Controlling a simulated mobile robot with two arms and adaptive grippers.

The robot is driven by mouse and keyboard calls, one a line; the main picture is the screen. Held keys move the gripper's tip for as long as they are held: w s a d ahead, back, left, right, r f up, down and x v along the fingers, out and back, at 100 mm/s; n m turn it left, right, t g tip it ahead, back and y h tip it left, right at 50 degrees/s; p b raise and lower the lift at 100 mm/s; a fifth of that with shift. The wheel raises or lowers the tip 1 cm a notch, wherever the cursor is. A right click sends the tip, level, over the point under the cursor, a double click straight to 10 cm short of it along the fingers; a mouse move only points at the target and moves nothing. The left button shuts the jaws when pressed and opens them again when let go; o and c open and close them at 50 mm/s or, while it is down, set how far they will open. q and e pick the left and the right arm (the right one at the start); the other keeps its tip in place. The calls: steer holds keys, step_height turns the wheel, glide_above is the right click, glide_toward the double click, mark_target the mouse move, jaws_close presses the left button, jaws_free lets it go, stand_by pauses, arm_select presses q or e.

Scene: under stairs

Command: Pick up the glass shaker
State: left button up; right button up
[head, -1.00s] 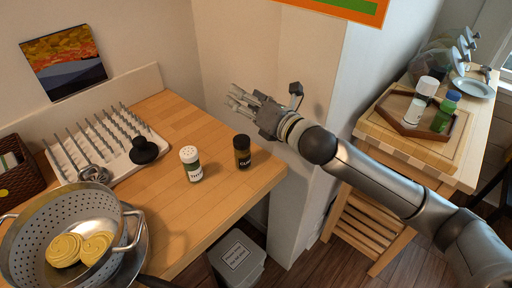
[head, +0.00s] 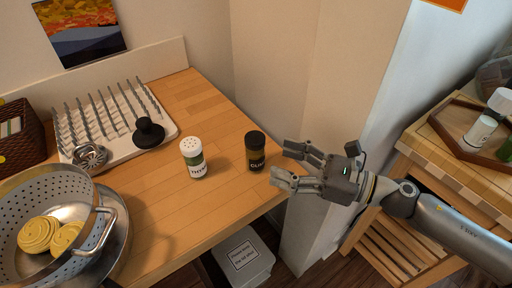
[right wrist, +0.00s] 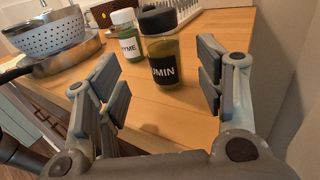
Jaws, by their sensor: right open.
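A glass shaker with a black lid and a label reading "UMIN" (head: 255,152) stands upright near the right edge of the wooden counter. In the right wrist view, this shaker (right wrist: 163,62) is ahead, between the lines of my fingers. A second shaker (head: 193,158), white-topped with a green band, stands to its left; it also shows behind in the right wrist view (right wrist: 125,36). My right gripper (head: 279,166) is open and empty, just right of the black-lidded shaker, fingers pointing at it and apart from it. My left gripper is not in view.
A metal colander (head: 88,207) with yellow pasta nests sits in a pan at the left. A white drying rack (head: 125,148) with a black knobbed piece stands behind. A wall column (head: 318,80) rises right of the counter. Counter around the shakers is clear.

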mark_target(264, 153)
steer(key=shift+p+x, duration=0.35)
steer(key=shift+x, duration=0.85)
steer(key=p+x, duration=0.1)
steer(key=x, duration=0.1)
steer(key=p+x, duration=0.1)
steer(key=x, duration=0.1)
steer(key=shift+w+a+r, duration=0.1)
steer(key=shift+w+a, duration=0.05)
steer(key=shift+w, duration=0.15)
steer(key=shift+w+a, duration=0.15)
steer(key=shift+a, duration=0.25)
steer(key=shift+d, duration=0.1)
steer(key=c, duration=1.2)
